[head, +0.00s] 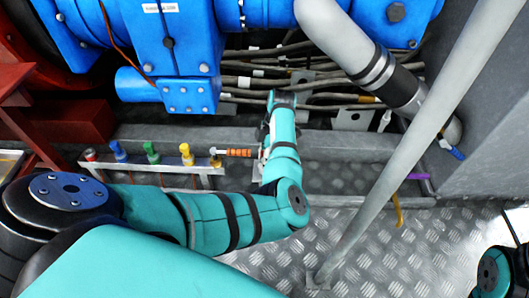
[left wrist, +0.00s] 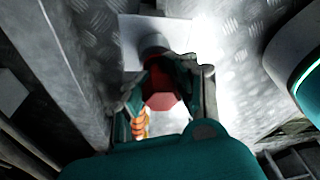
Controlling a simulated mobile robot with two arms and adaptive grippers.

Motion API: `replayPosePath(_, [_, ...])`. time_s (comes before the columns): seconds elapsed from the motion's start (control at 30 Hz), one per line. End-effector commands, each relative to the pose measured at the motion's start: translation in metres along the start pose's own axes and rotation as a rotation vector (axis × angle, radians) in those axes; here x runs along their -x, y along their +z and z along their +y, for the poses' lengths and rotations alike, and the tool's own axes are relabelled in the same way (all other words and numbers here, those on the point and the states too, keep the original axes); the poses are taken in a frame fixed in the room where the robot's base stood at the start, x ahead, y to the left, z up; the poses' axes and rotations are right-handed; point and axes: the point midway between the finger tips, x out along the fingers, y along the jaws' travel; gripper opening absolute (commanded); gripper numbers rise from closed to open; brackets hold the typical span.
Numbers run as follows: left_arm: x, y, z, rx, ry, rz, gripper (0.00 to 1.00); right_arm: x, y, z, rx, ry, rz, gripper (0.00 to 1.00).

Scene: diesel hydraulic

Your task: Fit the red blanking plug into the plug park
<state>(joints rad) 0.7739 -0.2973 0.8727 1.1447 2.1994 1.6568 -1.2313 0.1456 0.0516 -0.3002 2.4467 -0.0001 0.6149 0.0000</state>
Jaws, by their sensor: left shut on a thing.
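My left gripper (left wrist: 163,75) is shut on the red blanking plug (left wrist: 161,92) in the left wrist view, one finger on either side. A short grey cylinder (left wrist: 155,44) lies just beyond the plug, before a pale plate; I cannot tell whether the two touch. In the head view the left arm reaches over the low ledge, and its forearm hides the fingers and the held plug. A pale rail (head: 150,168) left of the arm carries several coloured fittings; I cannot tell whether this is the plug park. My right gripper is not in view.
An orange-banded piece (head: 238,152) sits close left of my wrist. A grey slanted pole (head: 400,150) and a thick grey pipe (head: 350,45) stand to the right. Blue machinery (head: 180,50) and cables lie behind.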

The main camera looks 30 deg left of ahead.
Motion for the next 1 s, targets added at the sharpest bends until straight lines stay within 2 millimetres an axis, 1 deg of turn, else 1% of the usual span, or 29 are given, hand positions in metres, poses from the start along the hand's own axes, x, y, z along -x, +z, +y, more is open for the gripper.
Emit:
replayPosePath(0.17, [-0.0044, 0.0009, 0.0002, 0.0, 0.0, 0.0, 0.0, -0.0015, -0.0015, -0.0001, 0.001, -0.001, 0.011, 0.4])
replayPosePath(0.37, [-0.0039, 0.0008, 0.0003, 0.001, 0.0, 0.0, 0.0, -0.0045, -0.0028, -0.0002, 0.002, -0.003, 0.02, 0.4])
replayPosePath(0.4, [-0.0039, 0.0008, 0.0004, 0.001, 0.0, 0.0, 0.23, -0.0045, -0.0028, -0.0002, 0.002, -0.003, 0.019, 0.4])
replayPosePath(0.63, [-0.0039, 0.0008, 0.0004, 0.0, 0.001, 0.0, 0.53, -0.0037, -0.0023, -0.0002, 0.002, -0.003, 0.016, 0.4])
replayPosePath(1.0, [-0.0041, 0.0009, 0.0002, 0.0, 0.0, 0.0, 0.54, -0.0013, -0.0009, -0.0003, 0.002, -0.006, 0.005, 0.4])
